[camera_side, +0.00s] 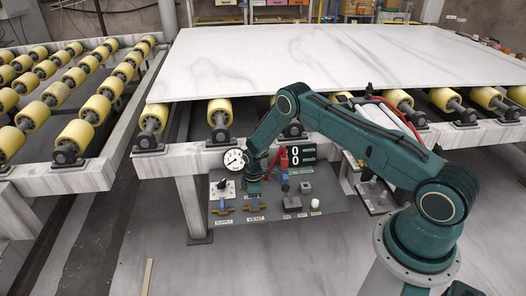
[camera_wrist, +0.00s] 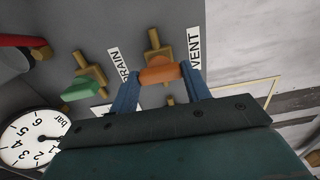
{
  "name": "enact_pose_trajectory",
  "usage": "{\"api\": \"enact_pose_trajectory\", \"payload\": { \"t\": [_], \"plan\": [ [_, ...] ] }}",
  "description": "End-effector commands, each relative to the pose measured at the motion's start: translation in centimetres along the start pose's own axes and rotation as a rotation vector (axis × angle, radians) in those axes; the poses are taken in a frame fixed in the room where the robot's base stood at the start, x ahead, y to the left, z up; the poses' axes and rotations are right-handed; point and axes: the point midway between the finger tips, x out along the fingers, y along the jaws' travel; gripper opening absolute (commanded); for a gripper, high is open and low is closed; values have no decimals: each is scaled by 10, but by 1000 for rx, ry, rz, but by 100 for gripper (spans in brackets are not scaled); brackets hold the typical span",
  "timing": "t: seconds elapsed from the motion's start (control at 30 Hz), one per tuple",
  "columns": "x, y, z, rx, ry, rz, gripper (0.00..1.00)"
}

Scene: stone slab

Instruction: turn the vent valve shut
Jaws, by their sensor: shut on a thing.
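The vent valve's orange handle (camera_wrist: 160,74) sits on a brass body (camera_wrist: 155,42) beside the VENT label (camera_wrist: 195,47). In the wrist view the handle lies roughly crosswise to the brass body. My gripper (camera_wrist: 159,85) has one blue finger at each end of the handle and is shut on it. In the side view my gripper (camera_side: 253,195) points down at the valve panel, just above the VENT label (camera_side: 255,219). There the fingers and arm mostly hide the handle.
A green-handled drain valve (camera_wrist: 82,90) is close to the left in the wrist view. The white stone slab (camera_side: 300,60) lies behind.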

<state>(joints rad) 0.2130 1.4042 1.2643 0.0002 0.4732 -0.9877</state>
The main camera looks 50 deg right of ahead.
Motion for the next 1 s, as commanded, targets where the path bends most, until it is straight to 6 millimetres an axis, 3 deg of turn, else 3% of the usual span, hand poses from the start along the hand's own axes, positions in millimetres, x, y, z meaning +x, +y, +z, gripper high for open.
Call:
{"api": "enact_pose_trajectory", "payload": {
  "t": [0.5, 0.53, 0.63, 1.0],
  "plan": [
    [0, 0, 0, -29, 1, 1, 24],
    [0, 0, 0, -29, 1, 1, 51],
    [0, 0, 0, -28, 1, 1, 69],
    [-2, 0, 0, -26, 1, 0, 69]
  ]
}}
